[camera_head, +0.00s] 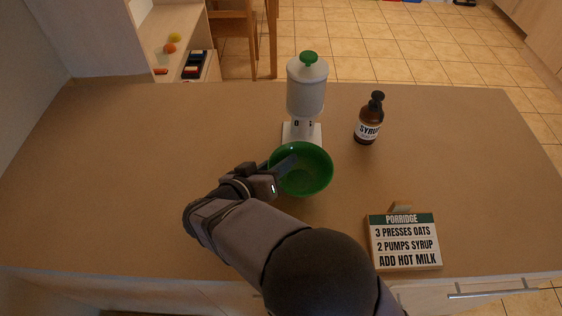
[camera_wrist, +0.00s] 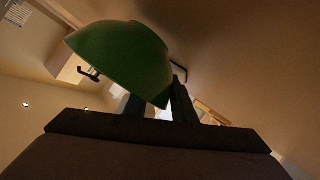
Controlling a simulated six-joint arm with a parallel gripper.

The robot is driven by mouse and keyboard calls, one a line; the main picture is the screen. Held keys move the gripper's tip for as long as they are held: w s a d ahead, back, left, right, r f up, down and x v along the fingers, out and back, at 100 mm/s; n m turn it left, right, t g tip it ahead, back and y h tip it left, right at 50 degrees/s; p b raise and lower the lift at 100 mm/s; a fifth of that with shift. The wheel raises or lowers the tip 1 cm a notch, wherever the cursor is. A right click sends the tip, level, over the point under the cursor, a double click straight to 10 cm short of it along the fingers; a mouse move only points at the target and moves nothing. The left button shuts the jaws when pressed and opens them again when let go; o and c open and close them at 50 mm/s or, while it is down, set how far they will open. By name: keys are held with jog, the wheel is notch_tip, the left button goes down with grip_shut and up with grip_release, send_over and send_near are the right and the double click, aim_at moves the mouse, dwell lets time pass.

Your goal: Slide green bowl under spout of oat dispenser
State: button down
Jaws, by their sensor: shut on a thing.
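The green bowl (camera_head: 305,176) stands upright on the brown counter, just in front of the oat dispenser, and looks empty. My gripper (camera_head: 284,166) is shut on the bowl's left rim, with one finger showing inside the bowl. The bowl also fills the upper middle of the wrist view (camera_wrist: 125,55), with the dark fingers (camera_wrist: 160,106) at its edge. The oat dispenser (camera_head: 306,88) is a white cylinder with a green knob on a pale base. The bowl's far rim overlaps the base's front in the head view. I cannot make out the spout clearly.
A brown syrup pump bottle (camera_head: 367,122) stands right of the dispenser. A porridge recipe sign (camera_head: 404,242) stands at the front right. The counter (camera_head: 120,165) is clear on the left. A shelf (camera_head: 178,45) with small items is behind it.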

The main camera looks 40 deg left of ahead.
jog(key=shift+f, duration=0.55)
jog(key=shift+w+a+f+b, duration=0.15)
jog(key=shift+w+a+b, duration=0.9)
jog(key=shift+w, duration=0.2)
jog(key=shift+w+a+b, duration=0.35)
jog(key=shift+w+a, duration=0.2)
jog(key=shift+w, duration=0.05)
jog(key=shift+f+b, duration=0.15)
jog(key=shift+b, duration=0.45)
jog(key=c, duration=1.4)
grip_release()
jog(key=shift+f, duration=0.1)
jog(key=shift+b+v, duration=1.05)
jog(key=shift+v, duration=2.6)
